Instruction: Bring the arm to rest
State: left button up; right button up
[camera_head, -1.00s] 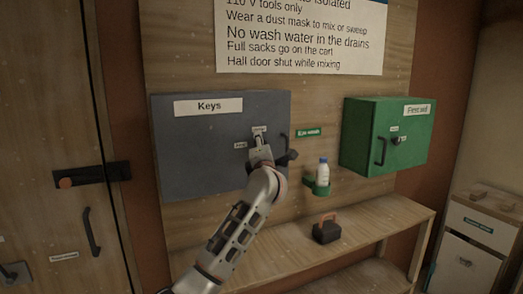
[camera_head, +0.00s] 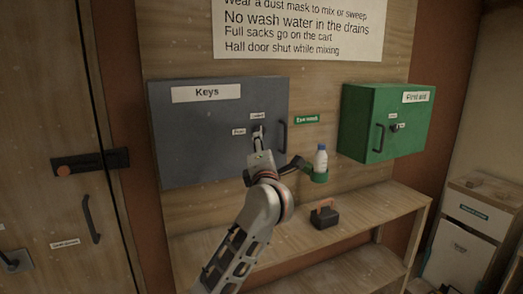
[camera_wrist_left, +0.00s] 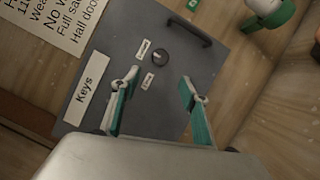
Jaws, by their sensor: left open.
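My left gripper (camera_head: 262,160) is in front of the grey Keys cabinet (camera_head: 185,140), below its lock knob (camera_head: 257,132). In the left wrist view the gripper (camera_wrist_left: 159,82) is open, with its two green-padded fingers apart and nothing between them. The round dark knob (camera_wrist_left: 160,57) lies beyond the fingertips, clear of them, between two small labels. The cabinet door looks shut. My right gripper is in neither view.
A green first aid cabinet (camera_head: 359,125) hangs to the right. A white bottle (camera_head: 321,160) sits in a green holder (camera_head: 319,178) close right of my gripper. A wooden bench (camera_head: 385,211) below carries a dark box with an orange handle (camera_head: 325,216). A door (camera_head: 50,200) stands left.

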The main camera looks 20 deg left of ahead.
pick_arm(q)
jog(key=shift+f, duration=0.1)
dwell(0.3)
jog(key=s+d+f+m+h, duration=0.4)
jog(key=s+f+m, duration=0.4)
jog(key=f, duration=0.4)
jog(key=s+d+f+m+h, duration=0.45)
jog(key=f+m, duration=0.45)
jog(key=f, duration=0.3)
jog(key=s+d+f+m+h, duration=0.45)
jog(key=s+f+m, duration=0.35)
jog(key=f, duration=0.4)
jog(key=s+a+f+m+g+y, duration=0.1)
jog(key=s+a+f+m+g, duration=0.2)
jog(key=s+f, duration=1.4)
notch_tip(320, 180, down, 4)
jog(key=m+g, duration=0.2)
jog(key=g, duration=0.1)
jog(key=shift+s+m+g+y, duration=0.4)
